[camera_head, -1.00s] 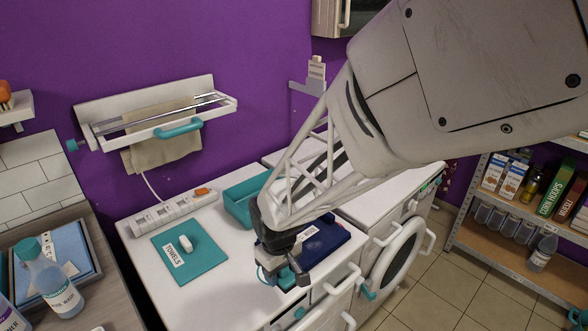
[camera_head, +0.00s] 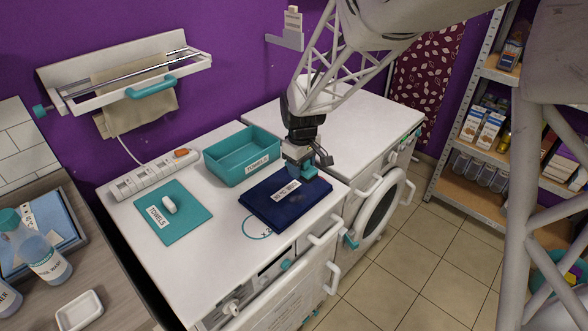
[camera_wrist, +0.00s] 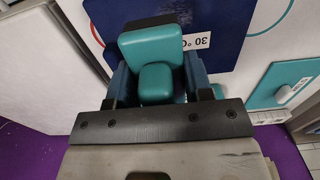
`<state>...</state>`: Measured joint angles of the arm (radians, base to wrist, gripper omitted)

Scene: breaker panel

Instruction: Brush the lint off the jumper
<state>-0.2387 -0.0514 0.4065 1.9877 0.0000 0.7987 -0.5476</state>
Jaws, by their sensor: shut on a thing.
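The jumper (camera_head: 262,206) is a dark blue folded square with a white label, lying flat on the white worktop; it also shows in the wrist view (camera_wrist: 228,22), where its label reads 30 °C. My gripper (camera_head: 303,170) is over the jumper's far right part. It is shut on a teal brush, seen between the fingers in the wrist view (camera_wrist: 152,48). The brush head is close above or on the jumper; I cannot tell whether it touches. The brush's underside is hidden.
A teal tray (camera_head: 230,170) stands just behind the jumper. A teal towels board (camera_head: 185,222) with a white knob lies to the left, near a power strip (camera_head: 150,176). The worktop's front edge has white handles (camera_head: 330,228) below it. Bare worktop lies at front left.

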